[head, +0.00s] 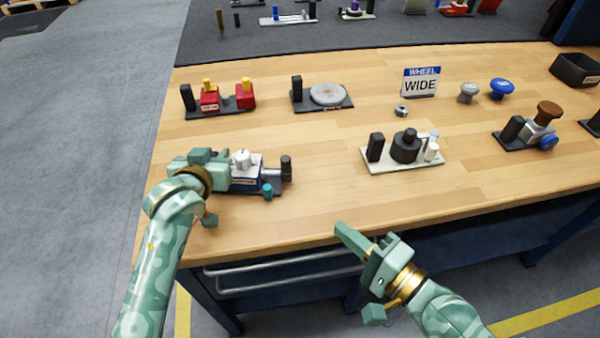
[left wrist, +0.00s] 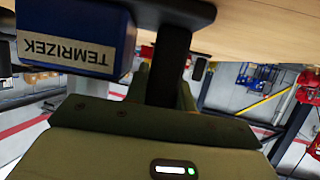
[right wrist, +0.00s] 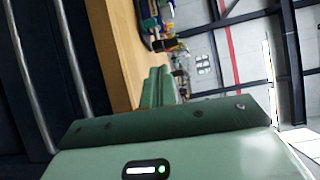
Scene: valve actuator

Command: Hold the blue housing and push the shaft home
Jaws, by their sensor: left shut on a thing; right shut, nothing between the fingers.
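The blue housing (head: 246,176) stands on a dark base near the table's front left, with a pale cap (head: 241,159) on top. It shows close up in the left wrist view (left wrist: 70,30) with a white label. A grey shaft part (head: 271,174) with a dark upright knob (head: 286,168) sits at its right end. My left gripper (head: 214,160) is at the housing's left side, shut on a black post (left wrist: 170,60) beside the housing. My right gripper (head: 345,234) is shut and empty, off the table's front edge, right of and nearer than the shaft. How deep the shaft sits is unclear.
A small teal part (head: 267,190) is at the base's front. Other fixtures stand behind and right: a red one (head: 210,99), a round grey disc (head: 328,94), a black cylinder on a pale base (head: 405,146). A WIDE sign (head: 421,83) stands behind. The table front between grippers is clear.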

